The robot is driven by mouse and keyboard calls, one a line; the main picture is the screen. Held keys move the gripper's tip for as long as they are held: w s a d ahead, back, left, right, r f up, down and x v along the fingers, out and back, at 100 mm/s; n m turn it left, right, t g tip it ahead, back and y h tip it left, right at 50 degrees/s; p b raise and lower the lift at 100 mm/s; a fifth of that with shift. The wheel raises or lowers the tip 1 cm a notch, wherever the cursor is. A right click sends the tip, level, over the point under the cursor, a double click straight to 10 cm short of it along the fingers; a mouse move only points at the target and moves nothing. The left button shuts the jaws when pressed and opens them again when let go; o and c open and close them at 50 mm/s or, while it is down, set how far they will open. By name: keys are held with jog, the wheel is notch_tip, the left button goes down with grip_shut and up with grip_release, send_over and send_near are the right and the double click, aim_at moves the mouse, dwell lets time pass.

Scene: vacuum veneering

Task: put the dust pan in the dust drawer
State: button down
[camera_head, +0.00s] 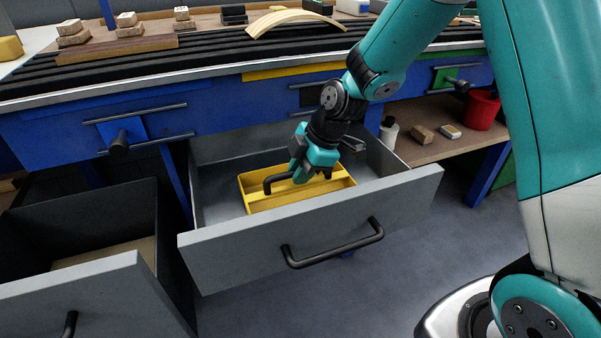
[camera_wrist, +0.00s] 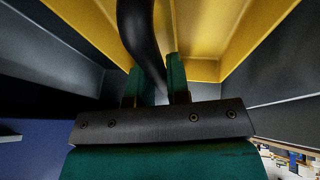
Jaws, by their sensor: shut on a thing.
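The yellow dust pan (camera_head: 258,203) is inside an open grey drawer (camera_head: 215,262) under the blue bench. The drawer's front carries a black bar handle (camera_head: 335,252). My gripper (camera_head: 300,176) is over the pan, within the drawer's walls, and shut on the pan's black curved handle (camera_head: 276,182). In the wrist view the black handle (camera_wrist: 138,35) runs between the two green fingers of my gripper (camera_wrist: 158,85), with the yellow pan (camera_wrist: 205,40) beyond. I cannot tell whether the pan rests on the drawer floor. Which drawer is the dust drawer is not marked in view.
A second grey drawer (camera_head: 100,285) stands open at the lower left, with a brown board (camera_head: 110,252) inside. A red pot (camera_head: 481,109), a small bottle (camera_head: 389,131) and wooden blocks (camera_head: 423,134) stand on a shelf at right. Blocks and strips lie on the bench.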

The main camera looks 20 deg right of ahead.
jog(key=c, duration=1.1)
grip_release()
jog(key=shift+f, duration=0.1)
jog(key=shift+f+b, duration=0.25)
jog(key=shift+b, duration=0.1)
jog(key=p+v, duration=0.5)
jog(key=v, duration=1.2)
jog(key=s+a+r+m, duration=0.1)
jog(key=s+a+m, duration=0.2)
jog(key=s, duration=0.4)
jog(key=s+a+r+m+g, duration=0.1)
jog(key=s+a+r+m, duration=0.1)
jog(key=s+a+m, duration=0.2)
jog(key=s+a+r+m+g, duration=0.1)
jog(key=s+a+m, duration=0.2)
jog(key=s, duration=0.7)
jog(key=shift+s+a+r+m, duration=0.3)
jog(key=shift+s+a+m, duration=0.1)
jog(key=shift+m, duration=0.3)
jog(key=shift+w, duration=0.1)
